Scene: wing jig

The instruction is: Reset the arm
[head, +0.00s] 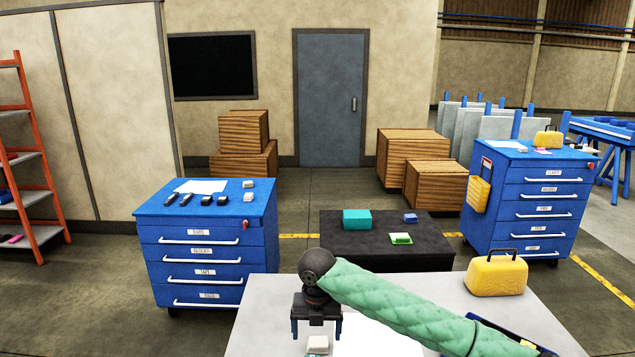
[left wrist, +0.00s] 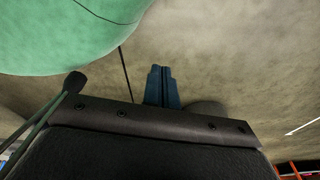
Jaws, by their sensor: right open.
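My right arm, in a green padded sleeve, reaches in from the right over the grey table (head: 262,315) in the head view. Its gripper (head: 316,330) points down with its fingers apart and nothing between them that I can make out. A small white block (head: 317,342) and a teal piece (head: 317,353) lie just below it on the table. My left gripper is outside the head view. In the left wrist view its blue fingers (left wrist: 163,88) are side by side and touching, with nothing visible between them.
A yellow case (head: 496,275) stands at the table's right. Beyond are a black table (head: 385,252) with small boxes, blue drawer cabinets (head: 207,245) and (head: 530,200), and wooden crates (head: 413,158). An orange shelf rack (head: 30,165) is at far left.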

